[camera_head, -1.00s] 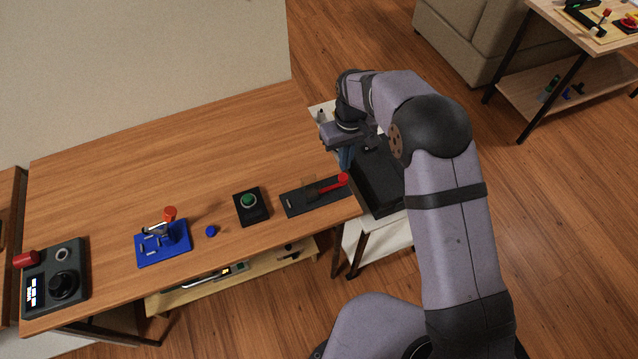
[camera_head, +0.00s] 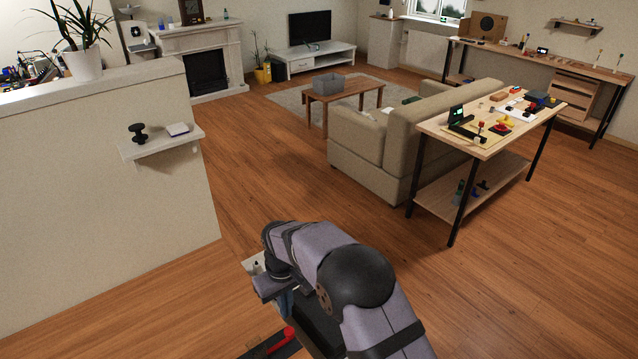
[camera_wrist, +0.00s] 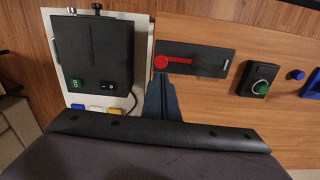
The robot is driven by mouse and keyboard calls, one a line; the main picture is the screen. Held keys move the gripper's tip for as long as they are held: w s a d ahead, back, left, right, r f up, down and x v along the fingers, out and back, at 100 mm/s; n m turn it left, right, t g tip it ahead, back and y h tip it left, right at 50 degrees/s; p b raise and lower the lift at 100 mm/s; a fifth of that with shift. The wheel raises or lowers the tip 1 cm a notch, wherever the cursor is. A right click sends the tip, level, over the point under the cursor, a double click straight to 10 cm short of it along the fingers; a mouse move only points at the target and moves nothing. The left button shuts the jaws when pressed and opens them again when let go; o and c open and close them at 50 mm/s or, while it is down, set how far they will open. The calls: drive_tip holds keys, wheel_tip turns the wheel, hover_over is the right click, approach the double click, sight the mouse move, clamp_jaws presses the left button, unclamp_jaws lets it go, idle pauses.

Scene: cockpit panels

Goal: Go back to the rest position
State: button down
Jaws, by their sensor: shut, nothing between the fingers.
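My gripper (camera_head: 287,304) is at the bottom of the head view, with its dark blue fingers pointing down beside the red lever. In the wrist view the fingers (camera_wrist: 159,96) are together and hold nothing. They are just below and left of the red lever (camera_wrist: 173,61), which lies on a black plate (camera_wrist: 210,62) on the wooden table. The lever also shows at the bottom of the head view (camera_head: 284,336). The fingers appear apart from the lever; the exact gap is hard to judge.
In the wrist view, a black box (camera_wrist: 92,48) with switches stands left of the fingers on a white surface. A beige sofa (camera_head: 385,140) and open wooden floor lie beyond.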

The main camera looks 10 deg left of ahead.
drive_tip(key=s+d+f+m+g+h, duration=0.2)
drive_tip(key=s+d+f+g, duration=0.15)
drive_tip(key=s+d, duration=1.1)
drive_tip(key=s+d+r+m+y, duration=0.1)
drive_tip(key=s+d+r+m, duration=0.2)
drive_tip(key=s+d+r, duration=0.55)
drive_tip(key=w+d+r+m+t, duration=0.2)
drive_tip(key=d+r+m+t, duration=0.1)
drive_tip(key=d, duration=0.4)
drive_tip(key=shift+w+d+r+m+y, duration=0.15)
drive_tip(key=shift+w+r+m+y, duration=0.2)
drive_tip(key=shift+r, duration=0.2)
